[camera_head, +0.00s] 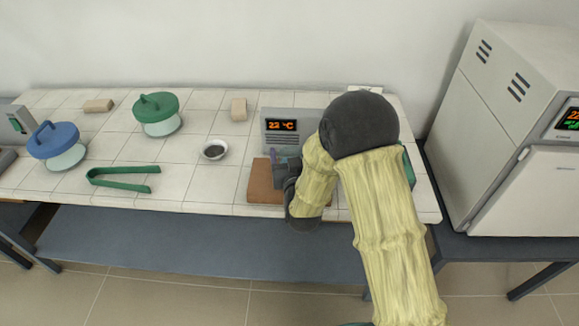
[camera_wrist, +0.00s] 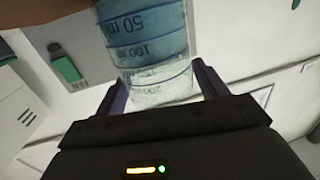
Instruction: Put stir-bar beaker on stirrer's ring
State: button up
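In the head view my gripper (camera_head: 281,170) is low over a brown board (camera_head: 262,185) at the table's front, and my arm hides the beaker. A grey unit (camera_head: 276,141) with an orange "22 °C" display stands just behind. No stirrer ring can be made out; my arm covers the area to the right.
A large white furnace (camera_head: 500,120) stands at the right.

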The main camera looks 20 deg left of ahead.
jog(key=c, duration=0.9)
jog(key=shift+o, duration=0.2)
notch_tip(320, 180, up, 10)
